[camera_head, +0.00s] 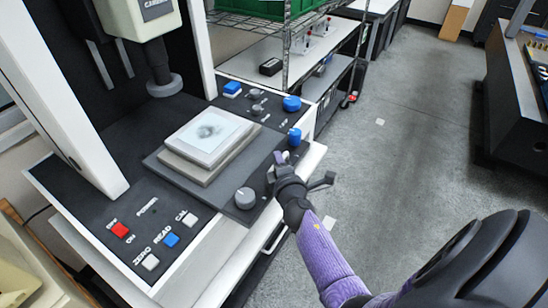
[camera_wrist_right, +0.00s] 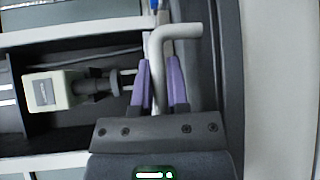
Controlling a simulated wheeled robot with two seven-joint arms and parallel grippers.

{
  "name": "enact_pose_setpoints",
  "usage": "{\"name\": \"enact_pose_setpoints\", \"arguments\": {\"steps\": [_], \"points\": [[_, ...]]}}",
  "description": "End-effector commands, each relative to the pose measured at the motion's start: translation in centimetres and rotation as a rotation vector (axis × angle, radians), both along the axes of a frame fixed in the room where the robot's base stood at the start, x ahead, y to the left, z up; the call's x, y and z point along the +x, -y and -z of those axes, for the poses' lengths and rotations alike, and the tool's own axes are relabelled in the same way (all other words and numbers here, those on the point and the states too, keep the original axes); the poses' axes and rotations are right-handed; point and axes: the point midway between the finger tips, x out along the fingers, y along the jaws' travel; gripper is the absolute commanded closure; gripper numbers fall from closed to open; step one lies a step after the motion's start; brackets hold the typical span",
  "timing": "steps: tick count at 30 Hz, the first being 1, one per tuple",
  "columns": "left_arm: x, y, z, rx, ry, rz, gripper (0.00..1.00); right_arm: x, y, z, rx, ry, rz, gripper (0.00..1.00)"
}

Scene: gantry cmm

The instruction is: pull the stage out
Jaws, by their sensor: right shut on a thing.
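The stage (camera_head: 256,172) is a dark flat slab on the machine's bed, with a smaller grey block and a pale glass-like plate (camera_head: 208,132) stacked on it. My right gripper (camera_head: 281,160) is at the stage's right edge, near the blue knobs. In the wrist view, the purple fingers of my right gripper (camera_wrist_right: 160,88) are shut on a light grey bent bar (camera_wrist_right: 178,32), which looks like a handle. The bar runs up between the fingers and then bends to the right. Where it joins the stage is hidden. My left gripper is out of view.
A grey dial (camera_head: 245,198) stands at the stage's near corner. A panel with red, white and blue buttons (camera_head: 171,240) lies front left. The probe head (camera_head: 163,75) hangs behind the stage. Wire shelving (camera_head: 288,50) stands at the back. Open floor (camera_head: 410,130) lies to the right.

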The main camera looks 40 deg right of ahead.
Motion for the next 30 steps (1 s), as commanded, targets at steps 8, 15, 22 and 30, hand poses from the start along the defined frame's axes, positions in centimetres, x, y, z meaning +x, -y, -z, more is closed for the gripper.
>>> {"name": "enact_pose_setpoints", "arguments": {"steps": [8, 15, 22, 30], "points": [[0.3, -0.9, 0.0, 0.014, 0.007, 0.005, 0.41, 0.0, -0.1, 0.1, 0.002, -0.001, -0.004, 1.00], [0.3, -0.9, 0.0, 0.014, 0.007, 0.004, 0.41, 0.0, -0.1, 0.1, 0.001, 0.000, -0.003, 0.46], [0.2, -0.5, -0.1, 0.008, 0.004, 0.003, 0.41, -0.2, -0.2, 0.0, 0.001, -0.001, -0.003, 0.46], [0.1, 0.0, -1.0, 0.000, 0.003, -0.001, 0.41, -4.8, -2.1, -0.8, 0.004, -0.002, -0.002, 0.46]]}}
